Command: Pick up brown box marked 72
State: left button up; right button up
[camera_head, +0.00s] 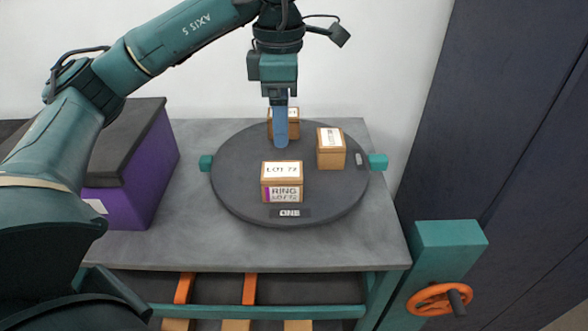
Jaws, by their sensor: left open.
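A brown box (282,187) stands at the front of the dark round turntable (235,180). Its white top label looks like "LOT 72", though the last digit is blurred; its front label reads "RING". A second brown box (331,152) stands at the right of the turntable, its label too small to read. A third brown box (293,131) stands at the back, partly hidden by my left gripper. My left gripper (281,143) points down with blue fingers, open, in front of the back box in the picture. My right gripper is not in view.
The turntable has a plate marked "ONE" and teal blocks (377,161) at its sides. It rests on a grey table (170,235). A purple case with a dark lid (140,190) stands at left. A teal post with an orange handwheel (438,299) is at front right.

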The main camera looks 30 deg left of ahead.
pick_arm(q)
send_over(282, 169)
jog(key=f, duration=0.6)
jog(key=shift+s+b, duration=0.25)
jog(key=shift+b, duration=0.1)
notch_tip(282, 169, down, 2)
notch_tip(282, 169, down, 4)
jog(key=shift+w+r+p, duration=0.15)
jog(key=shift+r+p, duration=0.05)
jog(key=shift+p, duration=0.15)
jog(key=shift+f, duration=0.45)
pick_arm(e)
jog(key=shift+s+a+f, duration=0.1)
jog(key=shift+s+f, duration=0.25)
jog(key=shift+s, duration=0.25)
pick_arm(q)
jog(key=c, duration=1)
jog(key=shift+c, duration=0.4)
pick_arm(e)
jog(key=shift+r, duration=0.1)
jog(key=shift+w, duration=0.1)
